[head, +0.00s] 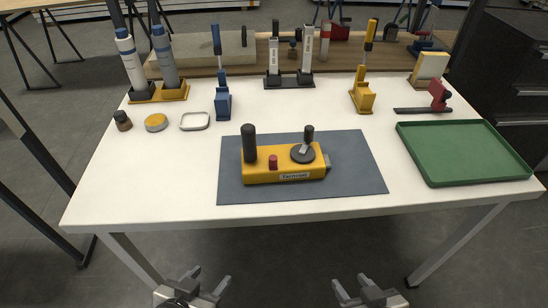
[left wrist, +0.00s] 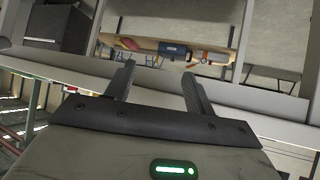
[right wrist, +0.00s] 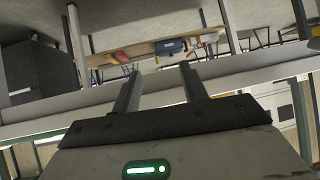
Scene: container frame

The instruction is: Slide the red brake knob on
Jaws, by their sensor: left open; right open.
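A yellow control box (head: 260,176) lies on the dark grey mat (head: 355,165) at the middle of the white table. It carries a tall black lever (head: 249,143) at its left end and a dark round dial with a small black handle (head: 308,135) at its right.
A green tray (head: 470,177) lies at the right, empty. Bottles, blue and yellow holders (head: 223,106) (head: 362,98), a red-handled tool (head: 438,95) and small round items (head: 156,122) line the back and left. The table's front edge (head: 300,214) lies between my grippers and the mat.

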